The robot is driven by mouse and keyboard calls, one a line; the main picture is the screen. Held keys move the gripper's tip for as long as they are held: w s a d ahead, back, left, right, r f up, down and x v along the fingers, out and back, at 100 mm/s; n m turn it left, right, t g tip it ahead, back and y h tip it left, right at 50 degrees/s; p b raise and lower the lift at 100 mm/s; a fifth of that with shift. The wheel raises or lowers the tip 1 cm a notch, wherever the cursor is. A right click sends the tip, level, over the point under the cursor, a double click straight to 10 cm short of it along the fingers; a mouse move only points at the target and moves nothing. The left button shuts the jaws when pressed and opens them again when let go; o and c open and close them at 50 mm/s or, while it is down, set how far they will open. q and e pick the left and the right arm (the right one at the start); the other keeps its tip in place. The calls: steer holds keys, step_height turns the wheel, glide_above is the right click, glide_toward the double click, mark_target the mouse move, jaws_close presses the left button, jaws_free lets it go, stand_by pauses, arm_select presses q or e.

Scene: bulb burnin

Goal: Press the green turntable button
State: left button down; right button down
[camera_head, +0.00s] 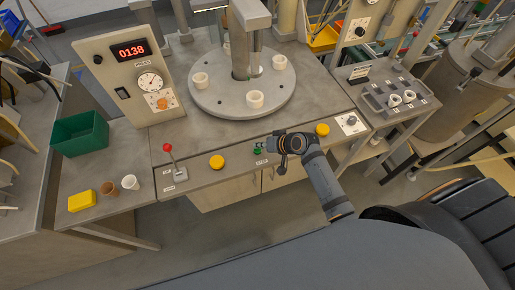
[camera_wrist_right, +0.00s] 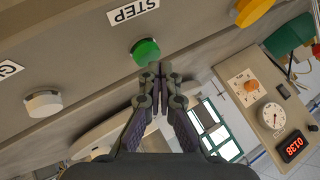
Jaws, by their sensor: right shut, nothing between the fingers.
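The green button (camera_head: 257,152) sits on the front ledge of the grey machine table, partly hidden by my right gripper in the head view. In the right wrist view the green button (camera_wrist_right: 145,51) is a round dome beside a STEP label (camera_wrist_right: 133,10). My right gripper (camera_head: 267,148) is shut and empty, its fingertips right at the button. My left gripper is not in view.
Yellow buttons (camera_head: 217,162) (camera_head: 322,129) lie on either side along the ledge. A red-knobbed lever (camera_head: 168,148) stands at left. The round turntable (camera_head: 233,98) carries several white cups behind. The panel display (camera_head: 131,51) reads 0138. A green bin (camera_head: 80,135) sits at far left.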

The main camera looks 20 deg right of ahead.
mark_target(260, 150)
steer(key=shift+f, duration=0.5)
stand_by(0.4)
steer(key=shift+r+p, duration=0.75)
steer(key=shift+r, duration=0.2)
step_height(260, 150, up, 5)
steer(key=p, duration=0.5)
steer(key=shift+r, duration=0.1)
stand_by(0.6)
